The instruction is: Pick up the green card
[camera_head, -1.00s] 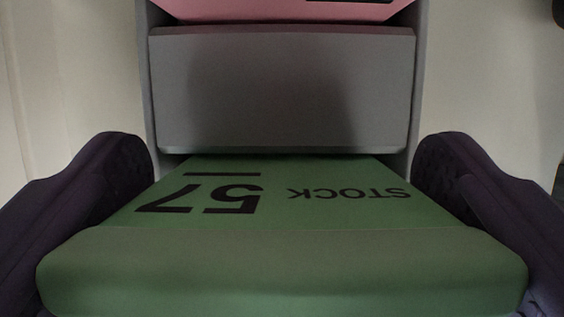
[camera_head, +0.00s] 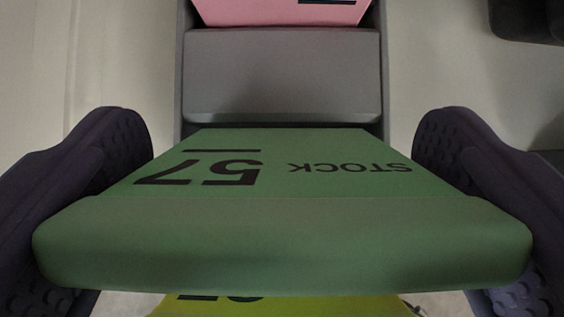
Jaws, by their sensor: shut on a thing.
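The green card (camera_head: 282,215) fills the lower middle of the view. It is a thick green slab with "STOCK 57" printed upside down in black. My gripper (camera_head: 282,165) has one dark, studded finger at each side of the card, and it is shut on the card's left and right edges. The card's far edge is in front of the grey holder (camera_head: 282,75), and its near edge is thick and rounded. The parts of the fingers behind the card's edges are hidden.
A pink card (camera_head: 282,12) shows behind the grey holder at the top. A yellow-green card (camera_head: 330,306) with black print lies below the green card at the bottom. A dark object (camera_head: 526,20) stands at the top right. The pale surface is bare at the left.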

